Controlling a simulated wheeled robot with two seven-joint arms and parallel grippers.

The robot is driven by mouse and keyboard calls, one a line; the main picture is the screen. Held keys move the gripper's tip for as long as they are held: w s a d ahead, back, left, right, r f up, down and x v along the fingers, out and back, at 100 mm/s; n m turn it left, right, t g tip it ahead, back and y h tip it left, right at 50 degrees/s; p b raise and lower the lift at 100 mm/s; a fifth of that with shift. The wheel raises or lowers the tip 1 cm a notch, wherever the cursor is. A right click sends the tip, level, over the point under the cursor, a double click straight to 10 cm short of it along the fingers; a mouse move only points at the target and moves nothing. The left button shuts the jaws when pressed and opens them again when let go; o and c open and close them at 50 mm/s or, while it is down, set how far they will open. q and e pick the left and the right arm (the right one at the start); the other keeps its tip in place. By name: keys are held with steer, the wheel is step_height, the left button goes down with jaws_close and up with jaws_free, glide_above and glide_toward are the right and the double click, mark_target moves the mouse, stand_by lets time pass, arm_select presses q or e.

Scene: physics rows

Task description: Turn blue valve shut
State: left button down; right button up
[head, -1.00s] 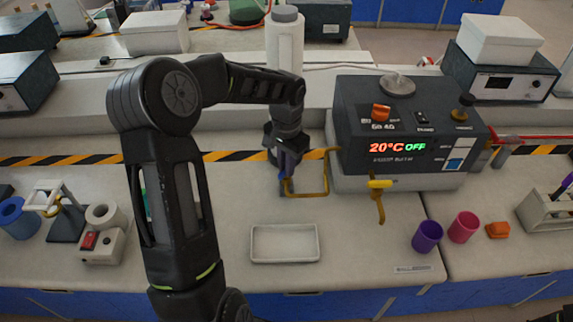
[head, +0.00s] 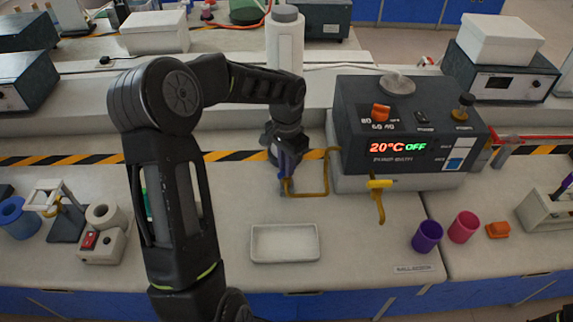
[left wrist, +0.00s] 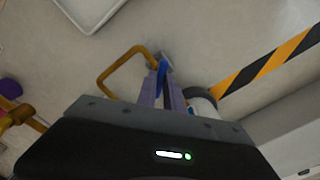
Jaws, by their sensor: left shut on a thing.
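The blue valve handle (left wrist: 163,72) shows in the left wrist view as a small blue piece between the fingertips of my left gripper (left wrist: 162,78). My left gripper is shut on it. The handle sits by the end of a bent, yellow-brown pipe (left wrist: 106,72). In the head view my left gripper (head: 286,178) points down at the left end of this pipe (head: 326,172), left of the dark bath unit (head: 360,145). The fingers cover most of the valve there, so its exact angle is hard to tell.
The bath unit's display reads 20°C OFF. A yellow tap (head: 380,184) sticks out of its front. A white tray (head: 285,258) lies in front of my gripper. Purple (head: 427,237) and pink (head: 463,227) cups stand at the right. A white bottle (head: 285,45) stands behind.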

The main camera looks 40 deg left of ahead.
arm_select(q)
steer(key=m, duration=0.3)
steer(key=shift+r+m, duration=0.1)
steer(key=shift+m, duration=0.3)
steer(key=m, duration=0.4)
steer(key=shift+w, duration=0.1)
steer(key=c, duration=1.5)
jaws_free()
steer(key=shift+o, duration=0.2)
step_height(320, 180, up, 8)
steer(key=shift+f+b, duration=0.15)
steer(key=shift+b, duration=0.2)
